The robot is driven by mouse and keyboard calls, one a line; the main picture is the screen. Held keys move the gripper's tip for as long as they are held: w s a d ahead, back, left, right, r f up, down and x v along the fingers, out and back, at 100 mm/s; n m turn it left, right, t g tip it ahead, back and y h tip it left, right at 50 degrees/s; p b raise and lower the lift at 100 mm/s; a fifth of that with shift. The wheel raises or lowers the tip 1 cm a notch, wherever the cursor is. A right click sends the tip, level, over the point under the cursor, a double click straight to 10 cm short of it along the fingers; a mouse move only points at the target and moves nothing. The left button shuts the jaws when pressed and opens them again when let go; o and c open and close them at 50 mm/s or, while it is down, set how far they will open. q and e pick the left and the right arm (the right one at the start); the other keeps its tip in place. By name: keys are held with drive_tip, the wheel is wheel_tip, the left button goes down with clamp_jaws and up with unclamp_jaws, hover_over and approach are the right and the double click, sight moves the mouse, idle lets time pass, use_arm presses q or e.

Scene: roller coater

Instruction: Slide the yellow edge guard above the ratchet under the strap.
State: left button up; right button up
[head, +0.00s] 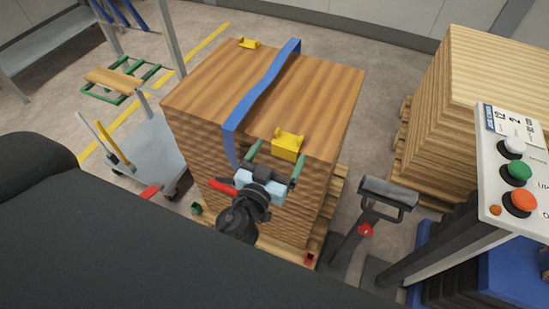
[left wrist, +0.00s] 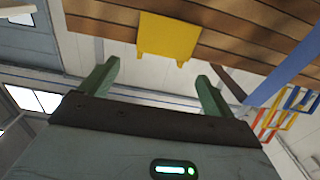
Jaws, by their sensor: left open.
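The near yellow edge guard (head: 287,147) sits on the top front edge of the board stack, right of the blue strap (head: 262,82) and apart from it. My left gripper (head: 275,159) is open in front of the stack, just below this guard, with nothing between its fingers. In the left wrist view the guard (left wrist: 168,38) lies beyond and between the open fingers (left wrist: 157,84), and the strap (left wrist: 285,76) runs at the right. A red handle (head: 222,186), apparently of the ratchet, shows left of my gripper; the rest is hidden. My right gripper is not in view.
The board stack (head: 208,92) stands on a pallet. Another yellow guard (head: 249,43) sits at its far edge, left of the strap. A grey cart (head: 150,145) is at left, a black stand (head: 388,192) at right, and a button panel (head: 512,165) at far right.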

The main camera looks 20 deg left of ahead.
sight(287, 141)
use_arm(q)
drive_tip(key=w, duration=0.2)
drive_tip(key=w+p, duration=0.1)
drive_tip(key=w, duration=0.2)
drive_tip(key=shift+r, duration=0.2)
drive_tip(key=shift+w+d+f, duration=0.1)
drive_tip(key=shift+w+f, duration=0.05)
drive_tip(key=shift+w, duration=0.55)
drive_tip(key=shift+c, duration=0.4)
drive_tip(key=c, duration=1)
